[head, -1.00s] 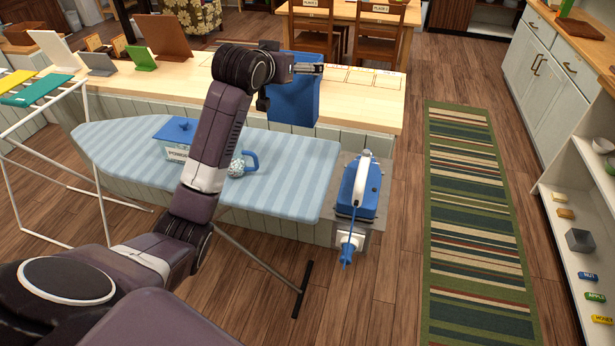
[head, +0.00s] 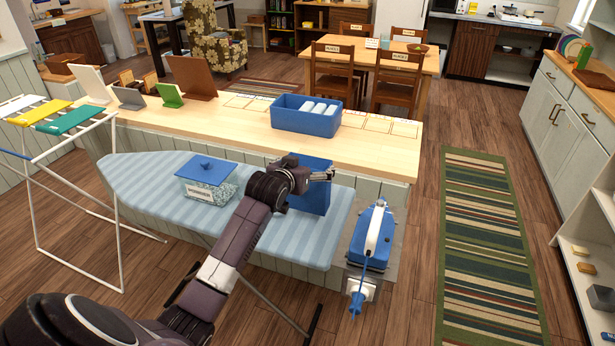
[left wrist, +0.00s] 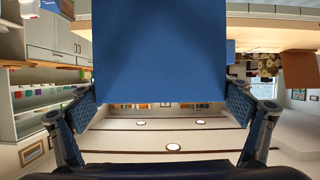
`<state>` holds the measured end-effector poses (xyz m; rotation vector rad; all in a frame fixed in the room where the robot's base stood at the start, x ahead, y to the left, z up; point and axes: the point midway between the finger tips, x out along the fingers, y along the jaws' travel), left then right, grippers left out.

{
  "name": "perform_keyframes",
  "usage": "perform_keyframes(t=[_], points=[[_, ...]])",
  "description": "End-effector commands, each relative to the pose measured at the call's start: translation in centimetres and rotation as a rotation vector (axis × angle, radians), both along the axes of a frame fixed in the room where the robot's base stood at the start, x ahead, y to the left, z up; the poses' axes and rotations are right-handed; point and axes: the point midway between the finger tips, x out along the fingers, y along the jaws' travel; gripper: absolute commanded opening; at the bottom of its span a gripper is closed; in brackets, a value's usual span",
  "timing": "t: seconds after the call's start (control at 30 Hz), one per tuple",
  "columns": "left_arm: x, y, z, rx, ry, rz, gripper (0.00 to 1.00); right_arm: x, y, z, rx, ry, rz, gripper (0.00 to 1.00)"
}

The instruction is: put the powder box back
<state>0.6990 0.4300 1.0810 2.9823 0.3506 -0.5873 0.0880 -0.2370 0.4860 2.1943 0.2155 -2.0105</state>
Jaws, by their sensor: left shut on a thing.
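The tall plain blue box (head: 309,198) is in my left gripper (head: 325,175), over the right part of the striped ironing board (head: 140,187). Whether its bottom touches the board, I cannot tell. In the left wrist view the blue box (left wrist: 160,50) fills the space between the fingers (left wrist: 160,118), one finger on each side. A lidded box (head: 208,174) with a blue knobbed top, patterned body and white label stands on the board to the left; its label seems to read "POWDER". My right gripper is not in view.
Behind the board is a wooden counter (head: 240,135) with a blue bin (head: 305,122) of white rolls and outlined spots. A blue iron (head: 372,240) stands right of the board. A drying rack (head: 60,140) stands left. The striped rug (head: 487,250) is clear.

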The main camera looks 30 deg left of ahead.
Motion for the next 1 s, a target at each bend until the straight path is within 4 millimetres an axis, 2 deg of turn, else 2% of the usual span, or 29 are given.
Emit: perform_keyframes(t=[0.3, 0.7, 0.73, 0.8, 1.0], points=[[0.0, -0.1, -3.7, -0.001, -0.003, 0.0, 0.35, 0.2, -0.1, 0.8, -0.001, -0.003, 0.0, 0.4], [0.0, 0.0, -4.3, 0.001, -0.005, -0.001, 0.35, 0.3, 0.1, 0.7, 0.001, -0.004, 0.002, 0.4], [0.0, -0.1, -4.7, -0.001, 0.002, -0.001, 0.94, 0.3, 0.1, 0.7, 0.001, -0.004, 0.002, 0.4], [0.0, -0.1, -4.6, -0.001, 0.002, -0.001, 1.0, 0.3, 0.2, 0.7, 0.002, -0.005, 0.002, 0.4], [0.0, 0.0, -4.6, -0.001, 0.002, -0.001, 1.0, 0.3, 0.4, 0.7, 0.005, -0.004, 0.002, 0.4]])
